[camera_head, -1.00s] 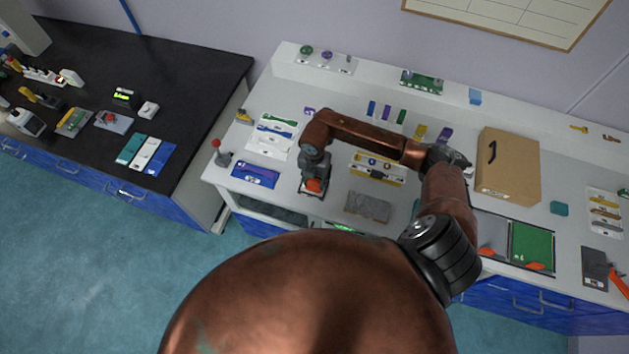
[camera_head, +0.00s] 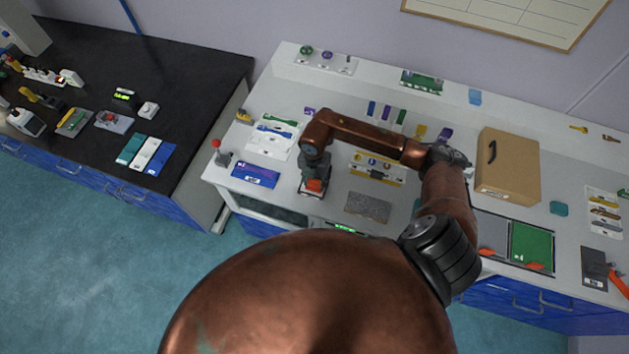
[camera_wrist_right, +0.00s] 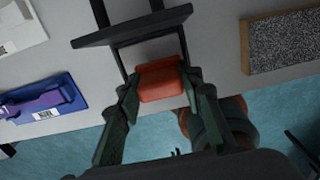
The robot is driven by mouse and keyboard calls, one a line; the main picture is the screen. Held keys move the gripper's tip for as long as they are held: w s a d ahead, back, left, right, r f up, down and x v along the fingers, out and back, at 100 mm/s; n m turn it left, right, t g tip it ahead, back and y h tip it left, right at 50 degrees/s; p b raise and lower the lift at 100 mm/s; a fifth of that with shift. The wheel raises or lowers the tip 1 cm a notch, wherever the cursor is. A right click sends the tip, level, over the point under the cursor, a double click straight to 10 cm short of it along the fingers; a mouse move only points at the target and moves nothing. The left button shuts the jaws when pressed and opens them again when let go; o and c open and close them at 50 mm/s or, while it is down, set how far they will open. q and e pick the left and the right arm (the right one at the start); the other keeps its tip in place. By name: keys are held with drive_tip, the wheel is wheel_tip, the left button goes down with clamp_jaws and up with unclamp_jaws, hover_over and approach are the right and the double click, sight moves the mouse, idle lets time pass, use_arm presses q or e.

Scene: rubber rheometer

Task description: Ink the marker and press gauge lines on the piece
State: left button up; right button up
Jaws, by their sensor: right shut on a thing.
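My right gripper (camera_head: 315,190) is low over the front of the white bench. In the right wrist view it (camera_wrist_right: 158,95) is shut on an orange-red block (camera_wrist_right: 160,80). A dark frame (camera_wrist_right: 130,27) stands just beyond the block and looks joined to it, like a marker with a handle. Its underside is hidden, so I cannot tell whether it touches the bench. A blue holder (camera_head: 255,175) with a purple thing on it lies left of the gripper; it also shows in the wrist view (camera_wrist_right: 65,122). My left gripper is out of view.
A grey speckled slab (camera_head: 367,207) lies right of the gripper. White sheets with tools (camera_head: 272,137) lie behind the blue holder. A red-topped lever (camera_head: 217,150) stands at the left corner. A cardboard-coloured case (camera_head: 508,168) and green tray (camera_head: 531,244) are farther right.

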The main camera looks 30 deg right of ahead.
drive_tip(key=shift+r+p, duration=2.2)
drive_tip(key=shift+r, duration=1.3)
drive_tip(key=shift+w, duration=0.1)
